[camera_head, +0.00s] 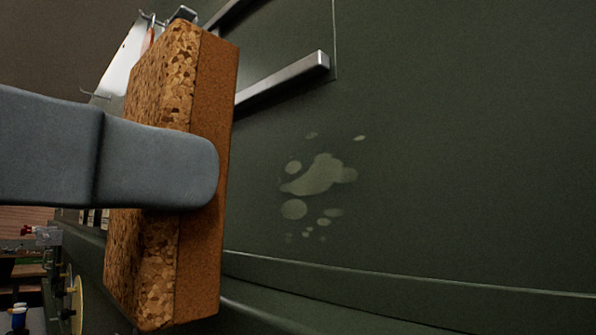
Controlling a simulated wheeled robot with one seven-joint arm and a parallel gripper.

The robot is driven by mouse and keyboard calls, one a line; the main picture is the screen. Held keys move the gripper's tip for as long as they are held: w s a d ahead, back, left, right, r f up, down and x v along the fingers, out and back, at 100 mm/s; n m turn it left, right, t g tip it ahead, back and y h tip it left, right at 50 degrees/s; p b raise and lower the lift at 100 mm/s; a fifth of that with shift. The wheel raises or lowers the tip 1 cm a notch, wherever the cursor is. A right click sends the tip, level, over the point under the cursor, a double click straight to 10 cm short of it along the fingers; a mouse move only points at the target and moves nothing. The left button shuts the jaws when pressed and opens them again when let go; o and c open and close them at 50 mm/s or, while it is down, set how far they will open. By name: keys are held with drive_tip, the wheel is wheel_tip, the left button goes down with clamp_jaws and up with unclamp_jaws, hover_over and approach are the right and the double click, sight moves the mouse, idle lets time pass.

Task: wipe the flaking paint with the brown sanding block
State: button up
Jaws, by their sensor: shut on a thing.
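The brown sanding block (212,100) stands upright and large at the left of the head view. It has a speckled cork-like side and a plain orange-brown face turned to the right. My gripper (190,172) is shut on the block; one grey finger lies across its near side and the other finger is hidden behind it. The flaking paint (318,177) is a group of pale, irregular patches on the dark green panel (450,150), right of the block. The block appears apart from the patches, with green surface visible between them.
A metal bar handle (285,80) sticks out from the panel above the patches. A ledge (400,285) runs along the panel below them. At the lower left are a yellow disc (77,303) and a blue item (19,318). The panel right of the patches is clear.

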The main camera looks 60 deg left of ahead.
sight(227, 187)
drive_tip(key=shift+s+d, duration=0.1)
drive_tip(key=shift+s, duration=0.1)
drive_tip(key=v, duration=0.3)
idle(0.5)
drive_tip(key=shift+w, duration=0.2)
idle(0.8)
drive_tip(key=shift+x, duration=3.45)
drive_tip(key=shift+x, duration=1)
